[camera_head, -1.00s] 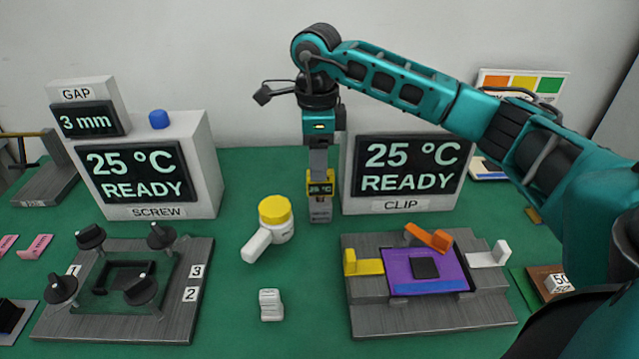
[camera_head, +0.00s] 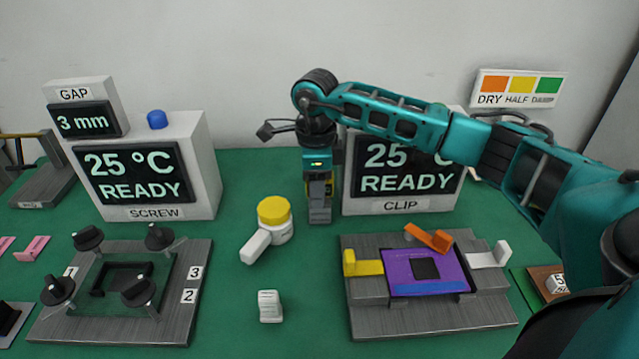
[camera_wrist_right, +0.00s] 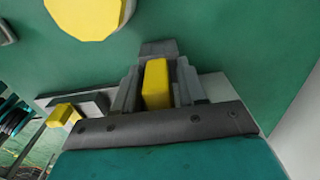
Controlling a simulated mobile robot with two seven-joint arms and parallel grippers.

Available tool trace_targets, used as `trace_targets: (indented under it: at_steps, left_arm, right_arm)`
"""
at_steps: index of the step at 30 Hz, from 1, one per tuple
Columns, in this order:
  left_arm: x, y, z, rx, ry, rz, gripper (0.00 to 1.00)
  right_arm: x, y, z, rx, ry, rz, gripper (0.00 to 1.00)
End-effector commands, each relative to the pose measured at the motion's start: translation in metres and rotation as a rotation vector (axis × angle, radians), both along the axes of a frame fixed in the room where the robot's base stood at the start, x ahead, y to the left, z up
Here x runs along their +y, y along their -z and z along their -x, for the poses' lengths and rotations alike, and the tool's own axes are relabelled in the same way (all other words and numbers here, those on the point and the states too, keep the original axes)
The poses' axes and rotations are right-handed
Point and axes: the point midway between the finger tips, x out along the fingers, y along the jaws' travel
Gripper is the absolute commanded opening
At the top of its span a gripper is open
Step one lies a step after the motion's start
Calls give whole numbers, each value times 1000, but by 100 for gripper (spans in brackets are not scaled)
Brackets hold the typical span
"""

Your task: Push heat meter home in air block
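The heat meter is a small yellow block standing upright in a grey block, the air block (camera_head: 320,214), between the two display boxes. In the right wrist view the meter's yellow body (camera_wrist_right: 157,85) stands between the two grey fingers, and part of the grey block (camera_wrist_right: 158,48) shows beyond it. My right gripper (camera_head: 319,200) points straight down with its fingers beside the meter. The fingers hide most of the meter in the head view. Whether they press on it or leave a narrow gap, I cannot tell. My left gripper is not in view.
A yellow-lidded jar (camera_head: 275,212) with a white handle stands left of the gripper. The CLIP box (camera_head: 355,205) is close on its right. The SCREW box (camera_head: 205,170) stands at left. A clip fixture (camera_head: 430,318) and a knob fixture (camera_head: 110,330) are in front.

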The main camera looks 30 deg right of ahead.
Motion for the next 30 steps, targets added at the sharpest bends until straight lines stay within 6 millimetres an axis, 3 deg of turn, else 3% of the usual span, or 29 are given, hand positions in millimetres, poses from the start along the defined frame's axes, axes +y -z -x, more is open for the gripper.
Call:
trace_targets:
  at_steps: [2,12,23,30]
  left_arm:
    - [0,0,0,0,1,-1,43]
    - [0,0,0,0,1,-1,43]
    - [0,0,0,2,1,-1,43]
    - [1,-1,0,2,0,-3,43]
  right_arm:
    - [0,0,0,0,0,0,33]
    - [0,0,0,0,0,0,1]
    - [0,-4,0,-1,0,0,0]
    - [0,-32,-1,-4,0,0,0]
